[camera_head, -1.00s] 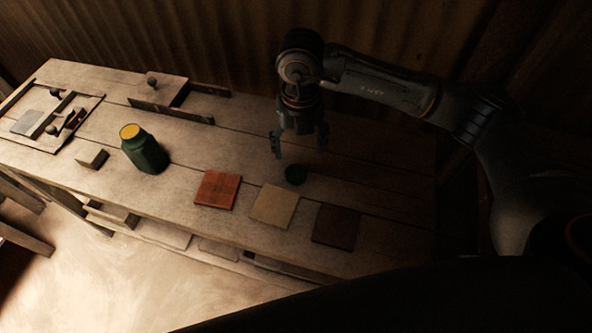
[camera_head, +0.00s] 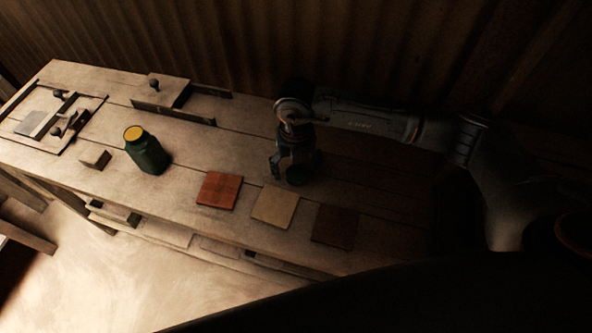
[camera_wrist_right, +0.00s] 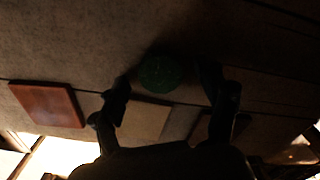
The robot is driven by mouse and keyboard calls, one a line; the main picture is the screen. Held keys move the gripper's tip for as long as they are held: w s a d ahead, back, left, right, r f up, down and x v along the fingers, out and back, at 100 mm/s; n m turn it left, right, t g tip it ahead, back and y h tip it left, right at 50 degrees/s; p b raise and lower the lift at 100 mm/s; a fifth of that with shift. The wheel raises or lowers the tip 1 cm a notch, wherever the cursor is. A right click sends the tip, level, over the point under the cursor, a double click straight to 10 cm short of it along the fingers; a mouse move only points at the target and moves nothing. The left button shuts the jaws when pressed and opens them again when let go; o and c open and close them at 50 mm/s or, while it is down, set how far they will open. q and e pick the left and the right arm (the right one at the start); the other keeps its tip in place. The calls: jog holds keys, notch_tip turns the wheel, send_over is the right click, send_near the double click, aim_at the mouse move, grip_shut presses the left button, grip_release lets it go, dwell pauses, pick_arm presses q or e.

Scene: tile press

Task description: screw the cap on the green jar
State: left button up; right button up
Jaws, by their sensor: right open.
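The green jar (camera_head: 147,152) stands upright on the bench, left of the middle in the head view, with a yellow top surface showing and no cap on it. The dark green round cap (camera_head: 295,175) lies on the bench behind the tiles. It also shows in the right wrist view (camera_wrist_right: 161,73), just beyond and between the fingertips. My right gripper (camera_head: 295,172) points down over the cap, its fingers open on either side of it and not closed on it. It also shows in the right wrist view (camera_wrist_right: 168,85). My left gripper is not in view.
A red tile (camera_head: 219,190), a beige tile (camera_head: 275,207) and a dark brown tile (camera_head: 335,226) lie along the front edge. A small wooden block (camera_head: 95,158) sits left of the jar. A wooden press fixture (camera_head: 160,90) and a framed board (camera_head: 28,137) stand farther left.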

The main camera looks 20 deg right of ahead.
jog(key=shift+f, duration=0.1)
jog(key=c, duration=0.8)
jog(key=shift+w+r, duration=0.1)
jog(key=shift+r, duration=0.6)
jog(key=s+a+r+b, duration=0.3)
jog(key=s+a+r, duration=0.5)
jog(key=a+r, duration=0.3)
jog(key=shift+a+r, duration=0.3)
jog(key=shift+a, duration=0.05)
